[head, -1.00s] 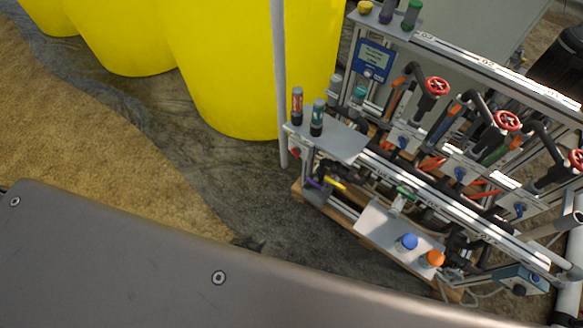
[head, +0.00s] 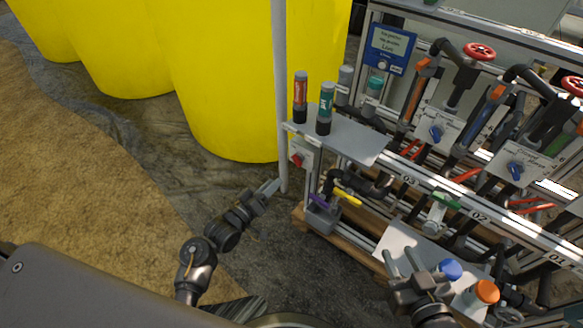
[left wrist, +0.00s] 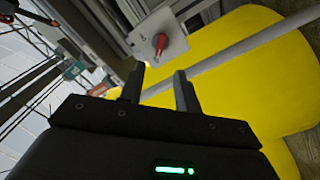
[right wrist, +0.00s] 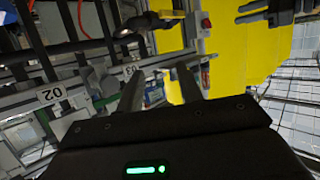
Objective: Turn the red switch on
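The red switch (head: 297,159) is a small red knob on a light grey box at the left end of the skid frame. It shows closer in the left wrist view (left wrist: 160,42), on its pale plate, and a red part shows at the top of the right wrist view (right wrist: 206,22). My left gripper (head: 270,187) is open and empty, left of and below the switch, apart from it. In the left wrist view its fingers (left wrist: 160,84) point toward the switch box. My right gripper (head: 402,262) is open and empty near the low shelf at the skid's front.
Orange and teal bottles (head: 325,108) stand on a shelf (head: 350,138) above the switch. A grey post (head: 280,90) and yellow tanks (head: 215,70) are behind. A blue-capped bottle (head: 450,268) and an orange-capped bottle (head: 487,291) are beside my right gripper.

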